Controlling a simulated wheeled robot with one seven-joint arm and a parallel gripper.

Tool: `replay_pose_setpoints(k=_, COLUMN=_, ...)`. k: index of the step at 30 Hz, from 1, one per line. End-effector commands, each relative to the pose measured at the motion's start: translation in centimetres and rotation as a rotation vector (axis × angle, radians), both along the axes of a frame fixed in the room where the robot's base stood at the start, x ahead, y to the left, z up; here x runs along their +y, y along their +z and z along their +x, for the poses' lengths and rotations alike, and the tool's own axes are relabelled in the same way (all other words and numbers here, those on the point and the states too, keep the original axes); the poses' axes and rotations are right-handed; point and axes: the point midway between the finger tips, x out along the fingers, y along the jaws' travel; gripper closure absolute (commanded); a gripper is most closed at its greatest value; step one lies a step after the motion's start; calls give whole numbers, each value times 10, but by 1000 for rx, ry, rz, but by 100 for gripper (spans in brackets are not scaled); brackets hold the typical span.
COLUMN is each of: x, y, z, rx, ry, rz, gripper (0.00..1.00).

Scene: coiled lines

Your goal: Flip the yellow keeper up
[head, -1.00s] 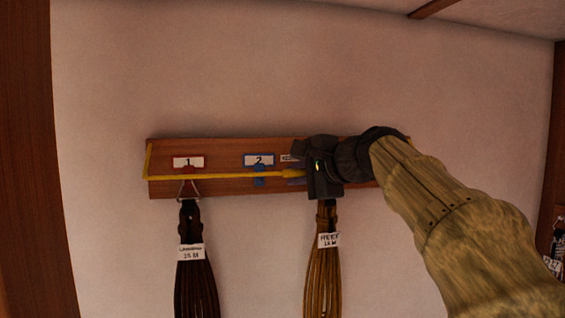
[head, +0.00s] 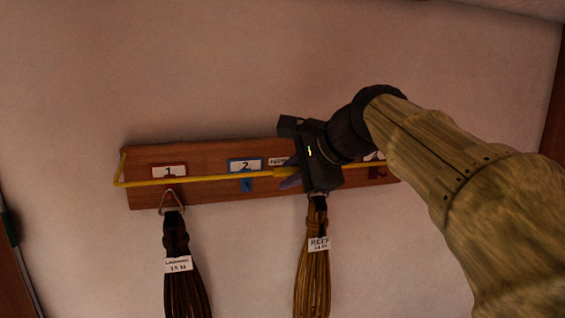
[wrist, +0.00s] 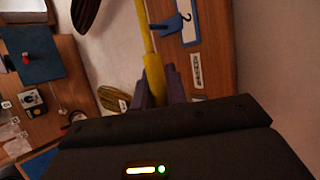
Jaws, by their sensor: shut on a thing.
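The yellow keeper (head: 205,178) is a thin bar running across the front of a wooden peg board (head: 215,195) on the wall, with a bent end at the left. My gripper (head: 287,176) is shut on the keeper's thicker sleeve, right of the plate marked 2. In the wrist view the keeper (wrist: 146,30) runs up from between my fingertips (wrist: 160,92). A dark coiled line (head: 178,250) hangs under plate 1, and a brown coiled line (head: 314,255) hangs below my gripper. The keeper's right part is mostly hidden by my gripper and arm.
A blue hook (head: 246,185) under plate 2 (head: 245,165) has no line on it. A red hook (head: 377,172) shows at the board's right. In the wrist view, a wooden surface with small items (wrist: 35,98) lies at the left.

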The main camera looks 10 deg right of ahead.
Motion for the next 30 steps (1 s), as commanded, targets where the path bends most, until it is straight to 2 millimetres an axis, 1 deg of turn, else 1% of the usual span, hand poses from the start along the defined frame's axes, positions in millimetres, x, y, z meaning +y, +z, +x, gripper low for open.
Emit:
replay_pose_setpoints(k=1, x=-1, y=5, z=-2, rx=0, ry=-4, rz=0, gripper=100)
replay_pose_setpoints(k=6, x=2, y=5, z=-8, rx=12, ry=0, rz=-1, gripper=100)
replay_pose_setpoints(k=17, x=5, y=5, z=-9, rx=13, ry=7, rz=-2, gripper=100)
replay_pose_setpoints(k=18, x=6, y=5, z=-9, rx=12, ry=9, rz=-2, gripper=80)
replay_pose_setpoints(k=20, x=6, y=5, z=-9, rx=13, ry=10, rz=-2, gripper=68)
replay_pose_setpoints(k=21, x=7, y=4, z=-9, rx=14, ry=11, rz=-2, gripper=64)
replay_pose_setpoints(k=30, x=4, y=4, z=-9, rx=15, ry=7, rz=-1, gripper=64)
